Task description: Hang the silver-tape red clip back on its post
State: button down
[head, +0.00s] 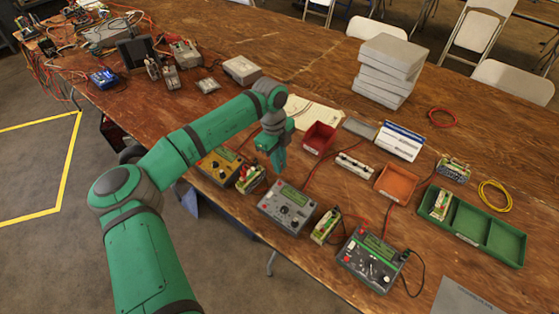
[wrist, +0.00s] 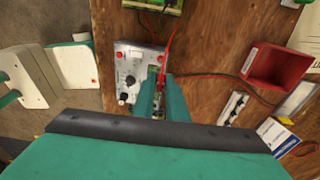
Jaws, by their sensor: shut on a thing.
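My gripper (head: 279,168) hangs above the far edge of the middle grey charger (head: 287,208) in the head view. In the wrist view my gripper (wrist: 157,97) is shut on a red clip (wrist: 162,77) with a red lead (wrist: 172,40) running away from it. The fingers hide most of the clip, and I cannot make out silver tape on it. A white strip with several dark spots or posts (head: 355,166) lies beyond the chargers, apart from my gripper; it also shows in the wrist view (wrist: 234,108). I cannot tell which post is the clip's own.
A yellow charger (head: 220,166) and another grey charger (head: 370,261) flank the middle one, with green battery packs between. A red bin (head: 319,138), an orange tray (head: 396,183) and a green tray (head: 510,245) stand beyond. Loose leads cross the wooden table.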

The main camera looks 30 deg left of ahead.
jog(key=shift+d+f, duration=0.1)
jog(key=shift+f, duration=0.35)
jog(key=shift+s+f, duration=0.1)
jog(key=shift+f, duration=2.2)
jog(key=shift+f, duration=0.15)
jog(key=shift+f, duration=0.1)
dwell(0.3)
jog(key=c, duration=1.7)
grip_release()
jog(key=shift+o, duration=0.3)
